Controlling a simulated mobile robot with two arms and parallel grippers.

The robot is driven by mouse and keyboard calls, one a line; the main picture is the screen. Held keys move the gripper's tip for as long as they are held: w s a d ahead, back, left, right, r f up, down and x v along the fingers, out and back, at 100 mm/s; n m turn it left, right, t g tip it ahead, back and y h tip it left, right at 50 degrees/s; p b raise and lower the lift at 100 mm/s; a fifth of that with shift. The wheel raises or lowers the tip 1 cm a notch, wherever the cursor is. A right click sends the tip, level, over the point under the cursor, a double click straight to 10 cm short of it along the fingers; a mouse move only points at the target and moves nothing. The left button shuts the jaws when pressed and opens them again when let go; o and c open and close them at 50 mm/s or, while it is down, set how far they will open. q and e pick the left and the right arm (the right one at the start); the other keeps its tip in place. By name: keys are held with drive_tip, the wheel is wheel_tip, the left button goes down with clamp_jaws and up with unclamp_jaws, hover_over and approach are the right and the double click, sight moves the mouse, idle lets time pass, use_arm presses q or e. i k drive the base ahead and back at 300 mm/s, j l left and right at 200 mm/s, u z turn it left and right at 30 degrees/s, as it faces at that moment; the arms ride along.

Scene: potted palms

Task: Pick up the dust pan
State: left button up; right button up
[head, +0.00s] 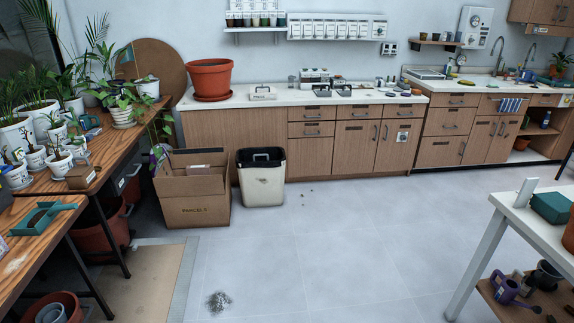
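A teal dust pan (38,219) lies on the wooden bench (20,262) at the left. Its short handle points right, near the bench's edge. Neither of my grippers shows in the head view, so nothing is seen touching the dust pan.
A grey debris pile (218,301) lies on the floor. A cardboard box (193,211) and a white bin (262,184) stand before the back cabinets. Potted plants crowd the left bench behind the dust pan. A white table (528,217) stands at right. The middle floor is mostly clear.

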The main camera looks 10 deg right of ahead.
sight(38, 220)
drive_tip(key=i+l+z, duration=0.1)
drive_tip(key=i, duration=1.15)
drive_tip(key=i+l, duration=0.2)
drive_tip(key=i, duration=1.05)
drive_tip(key=u, duration=2.35)
